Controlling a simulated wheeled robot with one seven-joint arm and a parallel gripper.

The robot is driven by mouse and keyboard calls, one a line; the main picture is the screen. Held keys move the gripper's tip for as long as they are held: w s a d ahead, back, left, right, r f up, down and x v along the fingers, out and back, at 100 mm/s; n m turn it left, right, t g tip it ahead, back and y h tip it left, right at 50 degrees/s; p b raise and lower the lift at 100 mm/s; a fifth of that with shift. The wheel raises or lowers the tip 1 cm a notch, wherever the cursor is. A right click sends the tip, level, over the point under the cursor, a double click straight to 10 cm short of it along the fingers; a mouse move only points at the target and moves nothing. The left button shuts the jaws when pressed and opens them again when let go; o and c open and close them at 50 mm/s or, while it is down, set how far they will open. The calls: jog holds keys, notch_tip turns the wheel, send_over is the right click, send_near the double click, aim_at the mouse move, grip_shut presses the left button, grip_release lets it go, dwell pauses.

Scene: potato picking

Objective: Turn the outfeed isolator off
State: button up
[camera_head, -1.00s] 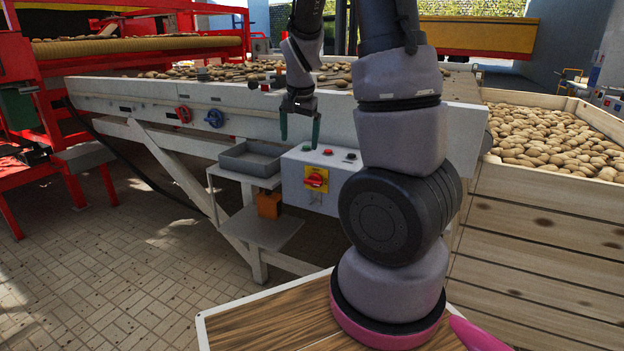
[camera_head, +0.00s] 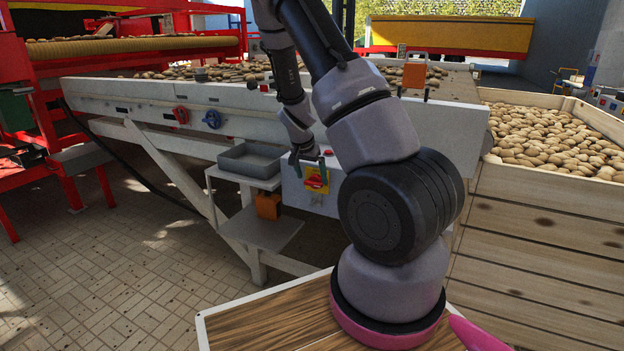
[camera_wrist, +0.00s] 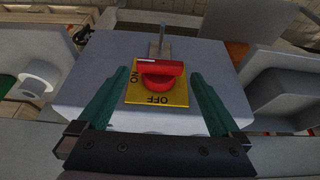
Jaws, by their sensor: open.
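The isolator is a red rotary handle (camera_wrist: 162,85) on a yellow plate (camera_wrist: 182,99) on the front of a pale grey box. The plate reads ON at the left and OFF at the near edge in the wrist view. The handle's bar lies crosswise there, with a white mark at its left, ON-side end. My gripper (camera_wrist: 159,74) is open, its two green fingers on either side of the handle, with a gap on each side. In the head view my gripper (camera_head: 310,164) is in front of the control box (camera_head: 291,188) and partly covers the isolator (camera_head: 316,179) and the buttons.
A grey tray (camera_head: 250,160) and an orange block (camera_head: 268,206) sit on shelves left of the box. A red knob (camera_head: 181,115) and a blue knob (camera_head: 212,119) are on the conveyor side. A potato crate (camera_head: 540,195) stands at right. Tiled floor at left is clear.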

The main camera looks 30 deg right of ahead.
jog(key=shift+x, duration=0.9)
jog(key=c, duration=1.2)
jog(key=shift+a, duration=0.1)
